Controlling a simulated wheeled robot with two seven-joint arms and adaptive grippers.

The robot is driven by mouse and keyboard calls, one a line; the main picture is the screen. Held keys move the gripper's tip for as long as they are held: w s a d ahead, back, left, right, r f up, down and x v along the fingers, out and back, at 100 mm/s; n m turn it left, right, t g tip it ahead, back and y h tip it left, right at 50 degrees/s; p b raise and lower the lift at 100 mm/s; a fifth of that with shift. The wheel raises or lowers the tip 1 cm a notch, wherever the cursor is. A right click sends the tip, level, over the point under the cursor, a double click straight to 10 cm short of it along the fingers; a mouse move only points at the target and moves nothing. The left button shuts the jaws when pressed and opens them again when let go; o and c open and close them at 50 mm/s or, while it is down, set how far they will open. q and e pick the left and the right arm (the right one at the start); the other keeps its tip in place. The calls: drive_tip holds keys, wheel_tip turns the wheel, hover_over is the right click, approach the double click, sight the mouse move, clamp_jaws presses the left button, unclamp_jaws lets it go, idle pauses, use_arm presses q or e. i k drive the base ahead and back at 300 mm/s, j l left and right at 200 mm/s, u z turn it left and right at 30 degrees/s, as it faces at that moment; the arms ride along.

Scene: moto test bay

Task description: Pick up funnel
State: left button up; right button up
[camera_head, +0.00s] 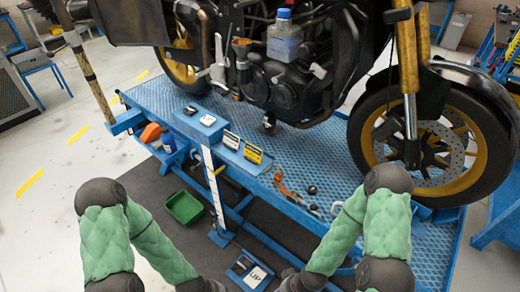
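A small brown-orange cup-like piece, which looks like a funnel (241,44), stands upright at the motorcycle's engine, left of a clear bottle with a blue cap (285,38). An orange object (151,132) lies on the lift's near left side; its exact shape is hard to tell. My two green arms reach in from the bottom left and bottom right. Their dark wrist ends are cut off by the bottom edge, so neither gripper's fingers show. Both arm ends are well apart from the funnel.
The motorcycle (285,90) stands on a blue lift platform (325,168). Along its near edge are small boxes (253,153), a wrench-like tool (293,197) and small parts. A green tray (184,207) lies below. The floor at left is open.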

sight(242, 47)
drive_tip(key=z, duration=0.35)
drive_tip(key=j+z, duration=0.2)
drive_tip(key=z, duration=0.2)
drive_tip(key=i+j+z, duration=0.1)
drive_tip(key=j+z, duration=0.15)
drive_tip(key=z, duration=0.15)
drive_tip(key=j+z, duration=0.25)
drive_tip(key=z, duration=0.15)
drive_tip(key=j+z, duration=0.2)
drive_tip(key=z, duration=0.2)
drive_tip(key=k+j+z, duration=0.1)
drive_tip(key=z, duration=0.3)
drive_tip(key=j, duration=0.1)
